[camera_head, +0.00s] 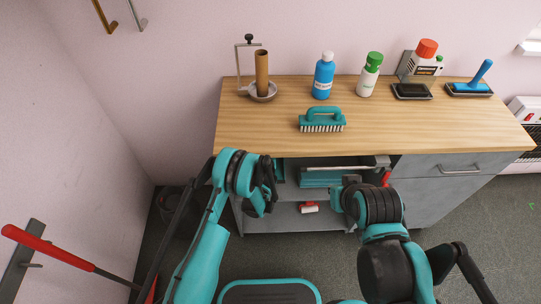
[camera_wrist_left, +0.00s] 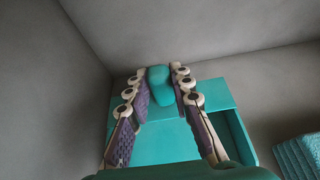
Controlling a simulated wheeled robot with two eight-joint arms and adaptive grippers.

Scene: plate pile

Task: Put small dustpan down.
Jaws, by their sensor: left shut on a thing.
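The small dustpan (camera_wrist_left: 170,143) is teal and fills the lower middle of the left wrist view, close to grey walls that meet in a corner. Its rounded handle (camera_wrist_left: 158,88) stands between the two fingers of my left gripper (camera_wrist_left: 162,82), which is shut on it. In the head view my left gripper (camera_head: 268,187) is at the open front of the grey cabinet, and its fingertips are hard to make out. My right arm's end (camera_head: 345,195) is at the cabinet front farther right; its fingers are not clear.
The wooden cabinet top (camera_head: 260,130) bears a teal brush (camera_head: 321,121), a blue bottle (camera_head: 323,76) and other cleaning items. A teal textured thing (camera_wrist_left: 299,157) lies right of the dustpan. A red and white thing (camera_head: 308,207) is on the lower shelf.

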